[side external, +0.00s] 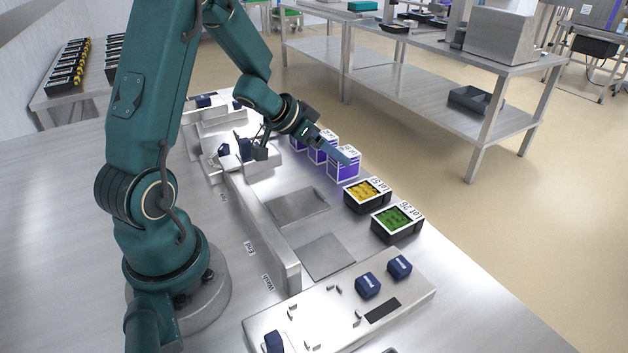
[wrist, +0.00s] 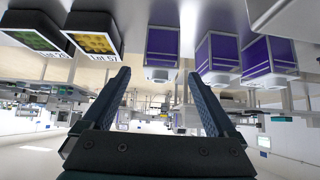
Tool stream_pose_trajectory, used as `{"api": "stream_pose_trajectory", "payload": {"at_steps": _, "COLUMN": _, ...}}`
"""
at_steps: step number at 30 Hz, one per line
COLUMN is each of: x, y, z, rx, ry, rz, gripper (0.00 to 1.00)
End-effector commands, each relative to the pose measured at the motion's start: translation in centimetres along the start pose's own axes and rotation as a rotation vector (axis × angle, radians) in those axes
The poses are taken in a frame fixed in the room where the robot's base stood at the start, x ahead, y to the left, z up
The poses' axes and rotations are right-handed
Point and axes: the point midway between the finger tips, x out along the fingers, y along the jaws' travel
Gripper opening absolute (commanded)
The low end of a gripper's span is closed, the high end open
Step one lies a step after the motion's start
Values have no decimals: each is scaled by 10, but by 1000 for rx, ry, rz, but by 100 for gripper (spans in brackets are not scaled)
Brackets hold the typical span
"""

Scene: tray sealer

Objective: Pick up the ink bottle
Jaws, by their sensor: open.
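My gripper (side external: 338,152) reaches out over or near the row of purple-and-white boxes in the side view. In the wrist view its two fingers (wrist: 158,76) stand wide apart with nothing between them. No object is plainly readable as the ink bottle. Small dark blue blocks or bottles with white lettering, one (side external: 368,286) and another (side external: 399,266), stand on the pale fixture (side external: 335,312) at the front, well away from my gripper. A further dark blue piece (side external: 274,341) sits at that fixture's left end. The wrist view, upside down, shows none of these clearly.
Three purple boxes, the nearest (side external: 343,166), stand below my fingers. A yellow-filled tray (side external: 367,207) and a green-filled tray (side external: 398,238) follow towards the front. A long metal rail (side external: 262,231) runs beside two flat plates (side external: 326,257). Dark blue parts (side external: 224,150) sit on the rear fixture.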

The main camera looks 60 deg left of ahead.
Motion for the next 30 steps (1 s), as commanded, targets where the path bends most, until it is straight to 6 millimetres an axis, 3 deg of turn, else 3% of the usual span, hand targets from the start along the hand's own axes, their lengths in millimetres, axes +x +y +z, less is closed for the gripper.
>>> {"api": "stream_pose_trajectory", "payload": {"at_steps": 18, "x": -41, "y": -1, "z": -44, "rx": 5, "ry": 7, "rz": -8, "gripper": 92}}
{"api": "stream_pose_trajectory", "payload": {"at_steps": 30, "x": -35, "y": -80, "z": -111, "rx": 54, "ry": 192, "rz": -385, "gripper": 92}}
